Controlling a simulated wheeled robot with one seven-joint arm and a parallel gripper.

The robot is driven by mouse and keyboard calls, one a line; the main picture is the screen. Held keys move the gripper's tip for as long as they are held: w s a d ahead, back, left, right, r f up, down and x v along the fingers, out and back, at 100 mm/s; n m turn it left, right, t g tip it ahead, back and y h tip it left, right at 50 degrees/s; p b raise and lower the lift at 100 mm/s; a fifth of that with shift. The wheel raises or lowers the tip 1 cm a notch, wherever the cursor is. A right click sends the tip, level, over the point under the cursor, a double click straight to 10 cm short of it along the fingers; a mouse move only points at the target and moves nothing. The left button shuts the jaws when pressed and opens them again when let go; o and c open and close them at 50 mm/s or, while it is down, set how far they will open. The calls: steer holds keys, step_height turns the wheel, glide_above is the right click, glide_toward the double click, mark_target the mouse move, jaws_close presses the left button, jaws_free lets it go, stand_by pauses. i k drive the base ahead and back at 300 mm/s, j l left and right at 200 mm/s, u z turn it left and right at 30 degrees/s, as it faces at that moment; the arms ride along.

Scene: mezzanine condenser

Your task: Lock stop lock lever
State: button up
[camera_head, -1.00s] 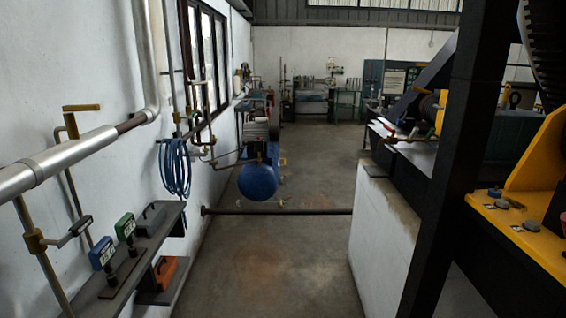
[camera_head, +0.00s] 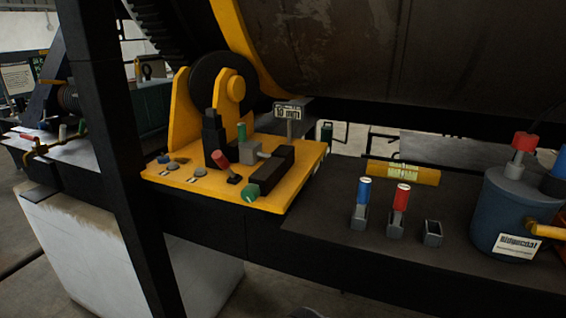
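A yellow machine base (camera_head: 285,190) stands left of centre in the head view. On it a lever with a red grip (camera_head: 220,158) leans up and to the left beside a black stepped block (camera_head: 211,135). A lever with a green grip (camera_head: 242,132) stands upright behind it on a grey block, next to a dark bar (camera_head: 270,171). A green knob (camera_head: 252,191) sits at the front edge. No readable label tells which of these is the stop lock lever. My gripper is not in view.
Right of the base, a dark bench top holds blue (camera_head: 364,190) and red (camera_head: 401,197) handled pieces in holders, an empty holder (camera_head: 432,232), a yellow level (camera_head: 402,173) and a blue-grey pot (camera_head: 505,212). A black post (camera_head: 115,150) rises at left.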

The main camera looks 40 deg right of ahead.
mark_target(218, 157)
steer(key=z, duration=0.7)
steer(key=i+j+u, duration=0.35)
steer(key=j, duration=0.2)
steer(key=i+j+u, duration=0.4)
steer(key=k+j, duration=0.05)
steer(key=j, duration=0.05)
